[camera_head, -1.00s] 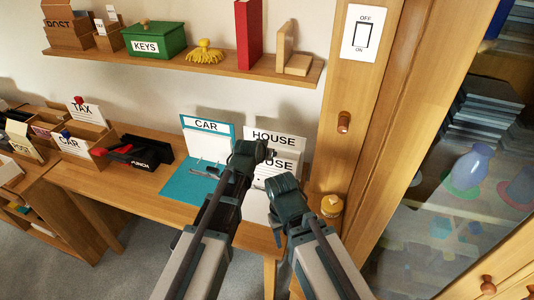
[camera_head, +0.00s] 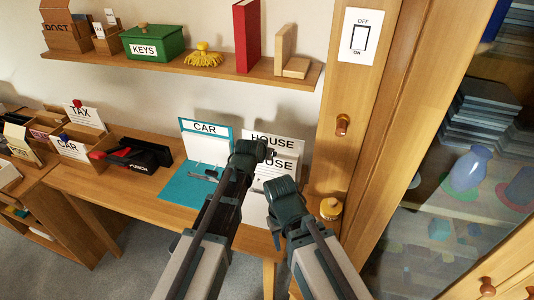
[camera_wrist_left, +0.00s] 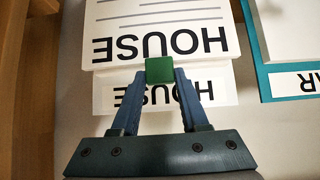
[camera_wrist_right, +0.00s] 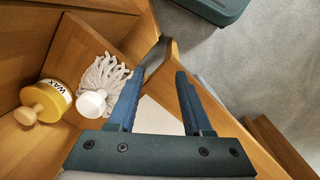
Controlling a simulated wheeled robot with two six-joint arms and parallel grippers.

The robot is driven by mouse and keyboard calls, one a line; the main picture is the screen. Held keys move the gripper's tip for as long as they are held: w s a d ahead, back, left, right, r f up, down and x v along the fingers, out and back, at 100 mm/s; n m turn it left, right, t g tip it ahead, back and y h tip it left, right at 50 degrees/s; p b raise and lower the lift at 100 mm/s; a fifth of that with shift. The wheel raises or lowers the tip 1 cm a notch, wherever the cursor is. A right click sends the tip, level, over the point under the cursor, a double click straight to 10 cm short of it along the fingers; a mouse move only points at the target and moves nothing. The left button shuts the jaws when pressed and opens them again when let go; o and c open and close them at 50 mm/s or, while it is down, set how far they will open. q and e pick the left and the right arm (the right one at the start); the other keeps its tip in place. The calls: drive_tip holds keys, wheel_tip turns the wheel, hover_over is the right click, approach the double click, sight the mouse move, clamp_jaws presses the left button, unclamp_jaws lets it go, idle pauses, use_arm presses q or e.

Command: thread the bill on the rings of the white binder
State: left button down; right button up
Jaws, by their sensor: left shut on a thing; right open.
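The white binder stands open on the desk, its upright HOUSE cover (camera_head: 277,139) at the back and its white base (camera_head: 254,208) partly hidden by my arms. The bill (camera_head: 291,163), a white sheet also marked HOUSE, is in front of the cover. My left gripper (camera_wrist_left: 160,72) is shut on the bill's green tab (camera_wrist_left: 159,70); in the left wrist view the printed bill (camera_wrist_left: 160,30) lies above the cover's label (camera_wrist_left: 120,94). The rings are hidden, so I cannot tell if the bill touches them. My right gripper (camera_wrist_right: 158,78) is open and empty at the desk's front right.
A teal CAR binder (camera_head: 190,188) lies open left of the white one. A black punch (camera_head: 150,155) and card boxes (camera_head: 75,140) are further left. A wax pot (camera_wrist_right: 60,92) and a white mop-like brush (camera_wrist_right: 98,85) show near my right gripper. A wooden cabinet post (camera_head: 345,160) borders the right.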

use_arm(q)
drive_tip(key=shift+w+d, duration=0.3)
drive_tip(key=shift+w, duration=0.5)
idle(0.4)
unclamp_jaws()
idle(0.5)
wheel_tip(320, 180, up, 8)
drive_tip(key=p, duration=0.8)
drive_tip(key=shift+r, duration=0.1)
idle(0.4)
